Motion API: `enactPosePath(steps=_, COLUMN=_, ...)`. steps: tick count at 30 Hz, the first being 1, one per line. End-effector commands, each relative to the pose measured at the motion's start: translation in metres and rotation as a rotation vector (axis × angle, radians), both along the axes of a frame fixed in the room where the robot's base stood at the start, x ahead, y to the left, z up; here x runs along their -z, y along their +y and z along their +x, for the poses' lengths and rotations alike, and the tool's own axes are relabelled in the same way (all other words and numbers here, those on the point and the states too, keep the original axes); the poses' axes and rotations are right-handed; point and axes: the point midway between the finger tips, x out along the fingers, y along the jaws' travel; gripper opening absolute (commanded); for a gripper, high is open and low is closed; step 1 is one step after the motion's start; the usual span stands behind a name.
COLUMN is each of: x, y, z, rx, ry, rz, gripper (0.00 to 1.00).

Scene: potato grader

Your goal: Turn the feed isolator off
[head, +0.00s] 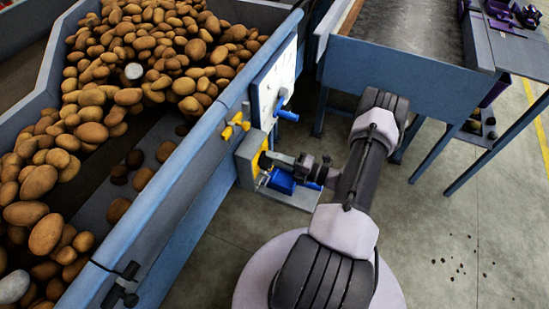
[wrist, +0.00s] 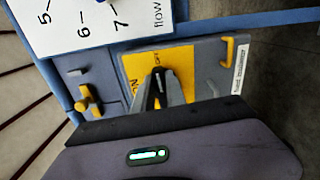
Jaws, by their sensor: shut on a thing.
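The feed isolator is a grey box (head: 246,150) on the side of the blue hopper, with a yellow plate on its face. In the wrist view the yellow plate (wrist: 132,68) carries partly covered dark lettering. My gripper (head: 266,160) is at the plate; its fingers also show in the wrist view (wrist: 158,88). They are shut on the isolator's handle at the middle of the plate. The fingers hide most of the handle, so I cannot tell its exact angle.
A yellow handle (head: 235,125) sits on the hopper rail beside the box. A white numbered panel (head: 275,85) with a blue lever (head: 287,114) stands above. Potatoes (head: 130,95) fill the hopper at left. The floor at right (head: 450,240) is mostly clear.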

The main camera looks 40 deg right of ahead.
Motion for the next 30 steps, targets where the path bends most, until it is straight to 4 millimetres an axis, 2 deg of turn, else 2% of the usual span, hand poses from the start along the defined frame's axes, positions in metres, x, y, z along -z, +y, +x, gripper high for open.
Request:
enactPosePath(steps=9, x=0.0018, y=0.0003, z=-0.0002, rx=-0.001, ry=0.032, rz=0.074, gripper=0.0)
enactPosePath(steps=23, x=0.002, y=0.0003, z=-0.0004, rx=-0.001, ry=0.037, rz=0.086, gripper=0.0)
enactPosePath(steps=24, x=0.002, y=0.0003, z=-0.0004, rx=-0.001, ry=0.037, rz=0.086, gripper=0.2)
enactPosePath(steps=27, x=0.0019, y=0.0003, z=-0.0002, rx=0.0, ry=0.036, rz=0.086, gripper=0.38)
enactPosePath(steps=30, x=0.0018, y=0.0002, z=-0.0002, rx=0.0, ry=0.035, rz=0.085, gripper=0.38)
